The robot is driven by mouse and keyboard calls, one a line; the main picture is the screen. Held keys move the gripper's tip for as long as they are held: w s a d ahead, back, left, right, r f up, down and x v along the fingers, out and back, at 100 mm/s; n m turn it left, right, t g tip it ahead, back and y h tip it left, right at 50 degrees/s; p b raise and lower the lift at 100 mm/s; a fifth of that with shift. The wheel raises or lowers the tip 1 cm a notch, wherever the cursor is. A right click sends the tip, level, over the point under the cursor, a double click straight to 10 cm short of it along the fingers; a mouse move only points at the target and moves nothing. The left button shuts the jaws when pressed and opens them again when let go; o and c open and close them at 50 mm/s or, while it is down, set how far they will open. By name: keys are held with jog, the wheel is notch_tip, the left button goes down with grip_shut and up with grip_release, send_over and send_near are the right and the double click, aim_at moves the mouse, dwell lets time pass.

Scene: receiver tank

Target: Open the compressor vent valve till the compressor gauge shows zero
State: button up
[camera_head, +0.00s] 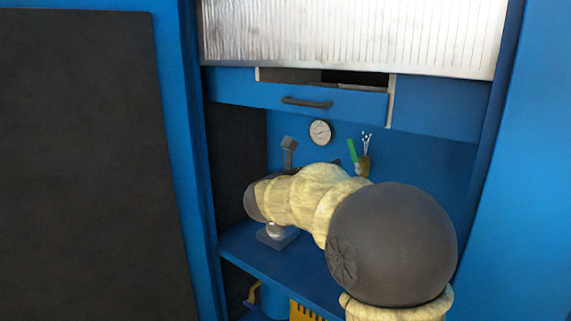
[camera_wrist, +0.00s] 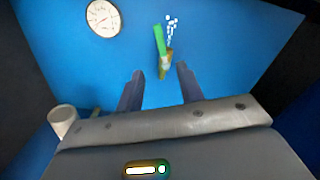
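A round white gauge (camera_head: 320,132) is on the blue back wall of the recess; it also shows at the top left of the wrist view (camera_wrist: 103,18). Its needle reading is too small to tell. My gripper (camera_wrist: 159,88) is open and empty, its two dark fingers apart and pointing toward the back wall, below and to the right of the gauge. In the head view my arm reaches into the recess and hides most of the gripper. I cannot make out a vent valve for certain in either view.
A grey metal stand (camera_head: 278,236) is on the blue shelf (camera_head: 310,270). A handled drawer (camera_head: 306,102) sits above. A pale cup (camera_wrist: 62,121) is at lower left.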

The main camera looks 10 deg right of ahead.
jog(key=s+a+f+n+y, duration=0.1)
jog(key=a+f+n+y, duration=0.3)
jog(key=n, duration=0.5)
jog(key=s+a+f+n+t+y, duration=0.1)
jog(key=a+f+n+y, duration=0.25)
jog(key=f+n, duration=0.35)
jog(key=s+a+f+n+y, duration=0.1)
jog(key=a+f+n+y, duration=0.3)
jog(key=n, duration=0.6)
jog(key=s+d+f+n+g+y, duration=0.1)
jog(key=s+f+n+g, duration=0.4)
jog(key=s+f+n, duration=0.45)
jog(key=s+f+n+g+y, duration=0.2)
jog(key=s+f+n+g, duration=0.3)
jog(key=s, duration=0.7)
notch_tip(320, 180, up, 38)
jog(key=n+p, duration=0.1)
jog(key=p, duration=3.8)
jog(key=shift+s+f+t, duration=0.25)
jog(key=shift+s+t, duration=0.05)
jog(key=shift+s, duration=0.1)
jog(key=shift+n, duration=0.25)
